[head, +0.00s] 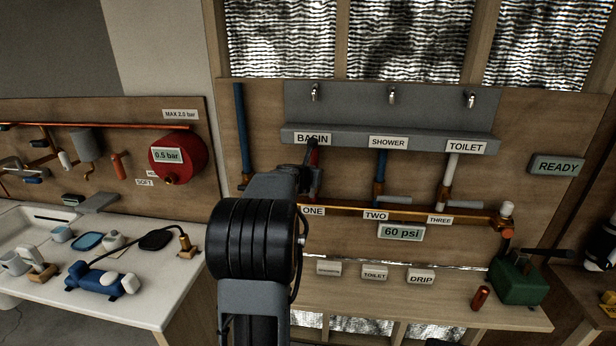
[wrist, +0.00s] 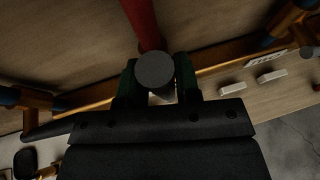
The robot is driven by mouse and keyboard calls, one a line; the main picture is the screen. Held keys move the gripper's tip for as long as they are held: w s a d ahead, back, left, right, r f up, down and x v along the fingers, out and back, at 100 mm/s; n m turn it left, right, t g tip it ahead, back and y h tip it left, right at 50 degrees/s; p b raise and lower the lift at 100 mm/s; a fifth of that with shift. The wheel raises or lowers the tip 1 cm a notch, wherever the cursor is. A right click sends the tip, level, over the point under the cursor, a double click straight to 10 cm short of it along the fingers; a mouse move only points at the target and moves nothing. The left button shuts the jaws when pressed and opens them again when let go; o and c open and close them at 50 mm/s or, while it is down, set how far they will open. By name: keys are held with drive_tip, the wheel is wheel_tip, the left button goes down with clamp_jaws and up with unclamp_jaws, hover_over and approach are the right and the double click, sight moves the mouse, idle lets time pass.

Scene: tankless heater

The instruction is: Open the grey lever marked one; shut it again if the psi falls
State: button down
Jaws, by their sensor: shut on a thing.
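The grey lever marked one (wrist: 154,68) shows in the wrist view as a round grey end between my fingers, in front of a red pipe (wrist: 141,22). My gripper (wrist: 158,84) is shut on it, with one dark green finger on each side. In the head view my arm hides most of this lever and the gripper. The ONE label (head: 313,211) shows just right of my arm. The psi display (head: 401,232) reads 60 psi. How far the lever is turned I cannot tell.
Grey lever two (head: 396,200) and grey lever three (head: 454,205) point sideways to the right of ONE. A READY sign (head: 557,166) hangs at the right. A green box (head: 518,281) and a red cylinder (head: 481,298) stand on the bench.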

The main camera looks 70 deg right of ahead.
drive_tip(key=shift+s+f, duration=0.1)
drive_tip(key=c, duration=1.1)
unclamp_jaws()
drive_tip(key=shift+o, duration=1.4)
drive_tip(key=v, duration=1.3)
drive_tip(key=shift+a+r, duration=0.25)
drive_tip(key=shift+a, duration=0.15)
